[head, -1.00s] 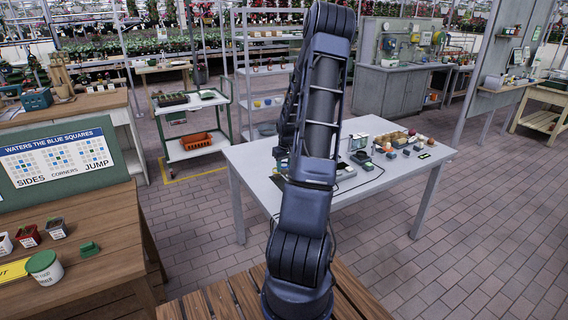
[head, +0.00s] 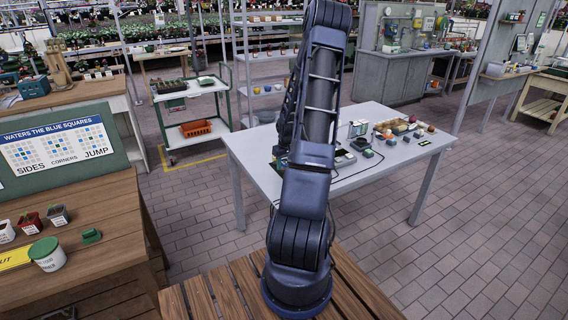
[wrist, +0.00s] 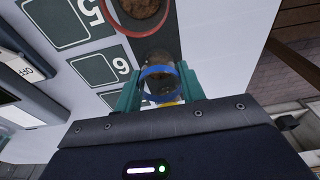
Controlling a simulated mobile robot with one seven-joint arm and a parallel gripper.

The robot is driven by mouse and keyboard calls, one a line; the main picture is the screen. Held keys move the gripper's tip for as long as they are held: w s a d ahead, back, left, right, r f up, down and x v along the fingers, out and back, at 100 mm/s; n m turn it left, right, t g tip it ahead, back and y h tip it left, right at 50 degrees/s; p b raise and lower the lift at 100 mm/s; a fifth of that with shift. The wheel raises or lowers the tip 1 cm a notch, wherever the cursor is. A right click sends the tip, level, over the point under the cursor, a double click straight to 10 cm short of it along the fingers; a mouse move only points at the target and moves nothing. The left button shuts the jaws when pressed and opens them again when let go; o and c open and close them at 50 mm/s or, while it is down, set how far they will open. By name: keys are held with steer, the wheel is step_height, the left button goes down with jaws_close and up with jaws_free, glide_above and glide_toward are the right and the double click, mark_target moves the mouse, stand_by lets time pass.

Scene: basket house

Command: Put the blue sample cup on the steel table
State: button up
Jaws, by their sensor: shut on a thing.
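In the wrist view my gripper (wrist: 160,88) has teal fingers shut on a small clear cup with a blue rim, the blue sample cup (wrist: 158,71). Something brown shows inside it. The cup is over or close to a dark strip beside a green card marked 6; whether it touches the surface I cannot tell. A red-rimmed cup of brown soil (wrist: 140,8) is just beyond it. In the head view the pale grey metal-looking table (head: 250,165) stands ahead, and my arm reaches over its left part. My gripper and the blue cup are hidden there behind the arm.
Several small items and a tray (head: 397,127) stand on the table's middle and right. A wooden bench (head: 110,250) with small pots and a white tub (head: 47,254) is at left. A cart with an orange bin (head: 196,128) is behind. Brick floor is clear at right.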

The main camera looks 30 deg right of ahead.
steer(key=shift+f, duration=0.4)
stand_by(0.4)
steer(key=o, duration=1.1)
steer(key=shift+o, duration=0.2)
steer(key=s+a+r, duration=0.2)
steer(key=a+r, duration=0.1)
steer(key=r, duration=0.5)
steer(key=s+a+r+h, duration=0.1)
steer(key=s+a+r, duration=0.15)
steer(key=r, duration=0.45)
steer(key=s+a+r, duration=0.2)
steer(key=a+r, duration=0.2)
steer(key=r, duration=0.4)
steer(key=s+a+r+t, duration=0.1)
steer(key=s+a+r, duration=0.4)
steer(key=s, duration=0.3)
steer(key=s+a+r+t, duration=0.1)
steer(key=s+a+r, duration=0.3)
steer(key=s+a, duration=0.2)
steer(key=s+a+r+y, duration=0.1)
steer(key=s+a+r, duration=0.4)
steer(key=s, duration=0.6)
steer(key=shift+a+r+t, duration=0.35)
steer(key=shift+a+t, duration=0.05)
steer(key=shift+a, duration=0.4)
